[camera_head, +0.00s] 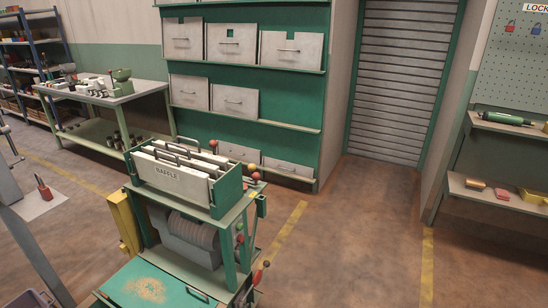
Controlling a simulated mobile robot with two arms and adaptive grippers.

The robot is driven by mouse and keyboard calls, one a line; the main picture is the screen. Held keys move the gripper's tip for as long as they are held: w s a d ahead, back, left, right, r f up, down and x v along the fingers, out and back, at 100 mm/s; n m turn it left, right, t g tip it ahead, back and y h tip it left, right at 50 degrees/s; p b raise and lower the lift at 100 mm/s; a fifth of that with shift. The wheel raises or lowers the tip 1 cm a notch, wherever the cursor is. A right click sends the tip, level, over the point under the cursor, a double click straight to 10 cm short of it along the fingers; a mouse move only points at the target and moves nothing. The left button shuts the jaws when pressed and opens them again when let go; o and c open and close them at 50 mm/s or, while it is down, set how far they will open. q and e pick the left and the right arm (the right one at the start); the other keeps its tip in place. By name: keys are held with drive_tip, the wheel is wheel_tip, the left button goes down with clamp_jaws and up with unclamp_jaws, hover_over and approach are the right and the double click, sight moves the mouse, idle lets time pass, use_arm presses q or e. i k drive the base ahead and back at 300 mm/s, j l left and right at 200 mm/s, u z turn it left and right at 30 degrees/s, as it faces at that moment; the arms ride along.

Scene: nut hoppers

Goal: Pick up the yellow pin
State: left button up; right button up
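A small yellow piece (261,205) sits on the right side of the green machine frame (228,215), near its upper corner. It may be the yellow pin, but it is too small for me to be sure of its shape. Neither of my grippers can be made out in the head view.
The machine carries a green rack with white plates marked "BAFFLE" (180,176). Red-knobbed levers (257,277) stick out on its right, and a yellow box (124,222) is on its left. Open floor (360,240) lies to the right. A workbench (110,95) stands behind left.

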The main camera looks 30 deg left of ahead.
sight(251, 167)
drive_tip(key=i+l+u, duration=0.15)
drive_tip(key=i+u, duration=0.3)
drive_tip(key=i+l+u, duration=0.45)
drive_tip(key=i, duration=0.2)
drive_tip(key=i+l+u, duration=0.5)
drive_tip(key=i+j, duration=0.05)
drive_tip(key=j, duration=0.05)
